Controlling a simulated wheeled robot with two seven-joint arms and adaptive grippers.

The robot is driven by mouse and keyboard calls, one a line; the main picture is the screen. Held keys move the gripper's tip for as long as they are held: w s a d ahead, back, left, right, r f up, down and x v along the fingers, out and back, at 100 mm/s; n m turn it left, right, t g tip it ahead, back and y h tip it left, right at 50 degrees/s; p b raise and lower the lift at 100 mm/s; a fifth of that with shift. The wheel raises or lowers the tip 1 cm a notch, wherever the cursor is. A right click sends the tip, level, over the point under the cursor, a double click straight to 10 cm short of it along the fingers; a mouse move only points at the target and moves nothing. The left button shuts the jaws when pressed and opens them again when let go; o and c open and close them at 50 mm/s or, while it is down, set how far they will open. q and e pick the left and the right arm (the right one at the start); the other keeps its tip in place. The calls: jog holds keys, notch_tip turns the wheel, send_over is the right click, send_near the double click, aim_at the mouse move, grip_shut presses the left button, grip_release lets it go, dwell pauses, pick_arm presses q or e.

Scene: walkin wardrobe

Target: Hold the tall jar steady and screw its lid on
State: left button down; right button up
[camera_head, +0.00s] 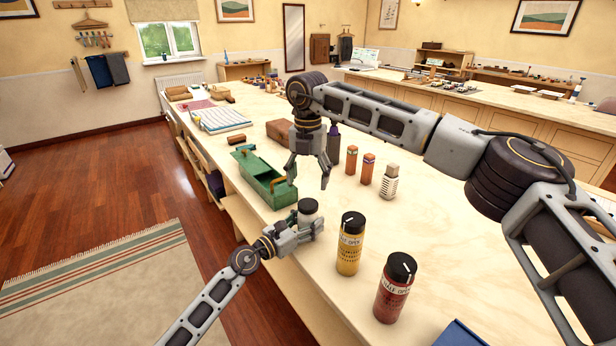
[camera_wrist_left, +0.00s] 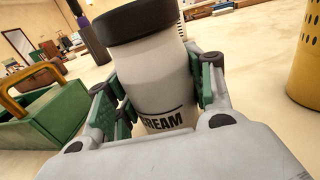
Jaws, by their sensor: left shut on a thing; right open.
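The tall jar (camera_head: 308,216) is pale and stands upright near the front edge of the table. The left wrist view shows its white body (camera_wrist_left: 155,85), lettered "CREAM", with a wide dark cap-like band (camera_wrist_left: 140,20) at its top. My left gripper (camera_head: 306,222) is shut around the jar's body, with a green-padded finger on each side. My right gripper (camera_head: 308,184) hangs above the jar, pointing down, open and empty.
A green toolbox (camera_head: 262,181) stands just left of the jar. A yellow canister (camera_head: 350,245) and a red canister (camera_head: 394,290) stand to the right.

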aim_at(308, 204)
jog(key=n, duration=0.9)
jog(key=shift+s+n, duration=0.1)
jog(key=shift+n, duration=0.3)
jog(key=n, duration=0.4)
jog(key=shift+n, duration=0.3)
jog(key=n, duration=0.5)
jog(key=shift+f, duration=0.1)
jog(key=shift+f, duration=3.95)
